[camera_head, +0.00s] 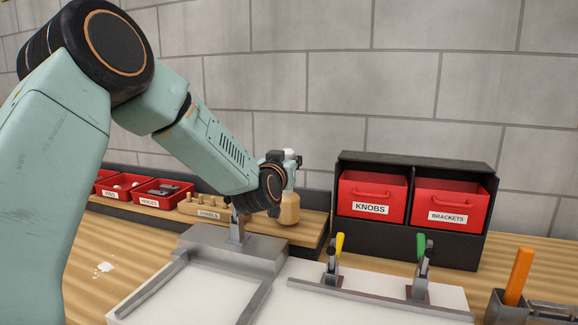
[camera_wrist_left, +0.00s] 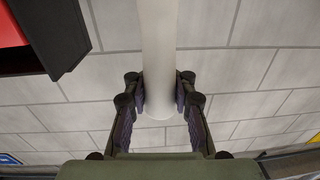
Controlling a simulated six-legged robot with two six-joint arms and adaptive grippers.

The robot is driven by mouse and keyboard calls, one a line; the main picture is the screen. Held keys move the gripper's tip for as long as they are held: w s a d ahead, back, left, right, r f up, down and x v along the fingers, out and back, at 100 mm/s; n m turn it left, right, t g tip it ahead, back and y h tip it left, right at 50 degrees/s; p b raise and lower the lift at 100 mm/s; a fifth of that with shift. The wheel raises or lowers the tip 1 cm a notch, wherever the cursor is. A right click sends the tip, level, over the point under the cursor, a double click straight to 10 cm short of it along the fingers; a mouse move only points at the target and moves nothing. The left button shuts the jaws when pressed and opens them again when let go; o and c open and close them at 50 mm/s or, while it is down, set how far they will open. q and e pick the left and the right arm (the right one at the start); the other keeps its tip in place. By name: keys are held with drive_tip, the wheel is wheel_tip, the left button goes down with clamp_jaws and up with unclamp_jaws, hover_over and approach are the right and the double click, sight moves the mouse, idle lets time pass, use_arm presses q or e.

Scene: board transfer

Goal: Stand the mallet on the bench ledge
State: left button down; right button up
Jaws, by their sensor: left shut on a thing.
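The mallet has a tan wooden head (camera_head: 289,208) and a pale handle (camera_wrist_left: 159,45). It hangs roughly upright in the head view, head down, over the right part of the wooden bench ledge (camera_head: 312,228). Whether the head touches the ledge I cannot tell. My left gripper (camera_head: 284,162) is shut on the handle, above the head; the arm's wrist hides part of the mallet. In the left wrist view my fingers (camera_wrist_left: 160,90) close on both sides of the pale handle near its rounded end. The mallet head is outside that view. My right gripper is not in view.
A row of small wooden pegs (camera_head: 208,202) and red bins (camera_head: 160,192) stand left on the ledge. A black cabinet (camera_head: 450,248) with red KNOBS and BRACKETS drawers stands close to the right. A metal fixture (camera_head: 240,248) and toggle clamps (camera_head: 335,262) are in front.

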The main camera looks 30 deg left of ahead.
use_arm(q)
drive_tip(key=shift+w+a+f, duration=0.2)
drive_tip(key=shift+w+f, duration=0.15)
drive_tip(key=shift+f, duration=0.25)
drive_tip(key=shift+s+d+r, duration=0.1)
drive_tip(key=shift+s+d, duration=0.15)
drive_tip(key=shift+d, duration=0.1)
drive_tip(key=shift+a, duration=0.1)
drive_tip(key=c, duration=1.5)
unclamp_jaws()
drive_tip(key=shift+w+a+f, duration=0.1)
drive_tip(key=shift+a+f, duration=0.05)
drive_tip(key=shift+f, duration=0.15)
drive_tip(key=shift+o, duration=2)
drive_tip(key=shift+d+r, duration=0.1)
drive_tip(key=shift+d, duration=0.1)
drive_tip(key=shift+a, duration=0.1)
